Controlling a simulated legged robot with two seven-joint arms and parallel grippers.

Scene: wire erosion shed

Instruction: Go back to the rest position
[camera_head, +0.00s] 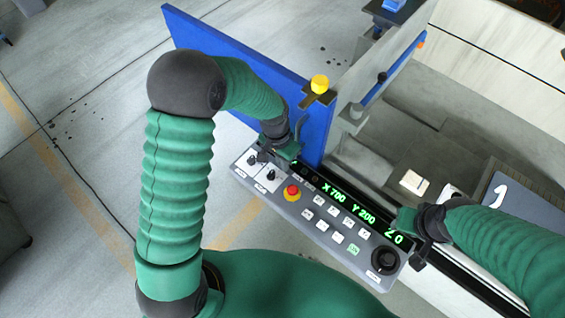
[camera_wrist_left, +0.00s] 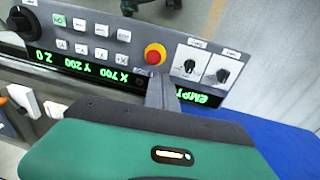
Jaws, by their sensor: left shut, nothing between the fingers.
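My left gripper (camera_head: 264,156) is at the upper left end of the grey control panel (camera_head: 318,240), close to two black rotary switches on white plates. In the left wrist view its narrow fingers (camera_wrist_left: 162,90) are together and empty, overlapping the panel below the red button; I cannot tell whether they touch it. My right gripper (camera_head: 422,246) is at the panel's right end, near the black dial (camera_head: 385,260). Its fingers are too small and dark to read. The red emergency button (camera_head: 292,192) has a yellow collar. The green display reads X 700, Y 200, Z 0.
A blue panel (camera_head: 240,60) stands behind the control panel. A yellow knob (camera_head: 320,84) sits on a bracket beside it. Machine walls and a tank-like recess (camera_head: 400,105) lie to the right. Concrete floor (camera_head: 90,130) with a yellow line is open at left.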

